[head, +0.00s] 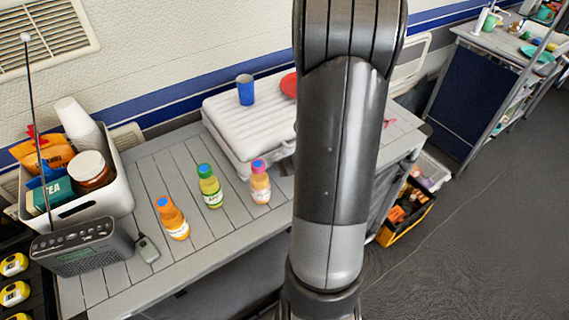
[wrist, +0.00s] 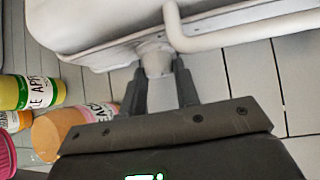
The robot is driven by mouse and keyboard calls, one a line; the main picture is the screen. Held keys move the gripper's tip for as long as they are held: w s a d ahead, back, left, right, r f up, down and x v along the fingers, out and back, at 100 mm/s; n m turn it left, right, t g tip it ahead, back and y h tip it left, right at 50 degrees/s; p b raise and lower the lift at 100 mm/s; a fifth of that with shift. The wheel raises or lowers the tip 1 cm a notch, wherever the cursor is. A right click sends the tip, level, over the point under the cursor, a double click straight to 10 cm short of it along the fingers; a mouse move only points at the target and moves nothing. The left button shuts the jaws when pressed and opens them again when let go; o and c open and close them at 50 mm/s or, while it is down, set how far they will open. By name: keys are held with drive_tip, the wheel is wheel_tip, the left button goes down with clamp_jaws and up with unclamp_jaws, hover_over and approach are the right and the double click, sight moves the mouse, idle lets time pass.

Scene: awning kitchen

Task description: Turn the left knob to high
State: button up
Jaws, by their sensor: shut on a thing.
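In the wrist view my gripper (wrist: 160,78) is shut on a pale knob (wrist: 155,57) at the lower edge of the white appliance (wrist: 85,22). One dark finger is on each side of the knob. No marking on the knob can be read, so its setting cannot be told. In the head view the white ribbed appliance (head: 245,112) lies on the grey slatted table. My arm covers its right part, and my gripper and the knob are hidden there.
A pale handle bar (wrist: 240,34) runs right of the knob. Juice bottles, one orange (head: 172,218), one green-capped (head: 209,186) and one pink (head: 260,182), stand in front. A blue cup (head: 245,90) and a red item (head: 289,85) rest on the appliance. A radio (head: 85,250) stands left.

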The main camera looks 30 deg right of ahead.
drive_tip(key=shift+h, duration=0.3)
drive_tip(key=o, duration=0.7)
drive_tip(key=shift+s+r, duration=0.35)
drive_tip(key=shift+r, duration=0.1)
drive_tip(key=shift+v, duration=1.15)
wheel_tip(320, 180, up, 7)
drive_tip(key=shift+f, duration=0.15)
drive_tip(key=shift+w, duration=0.1)
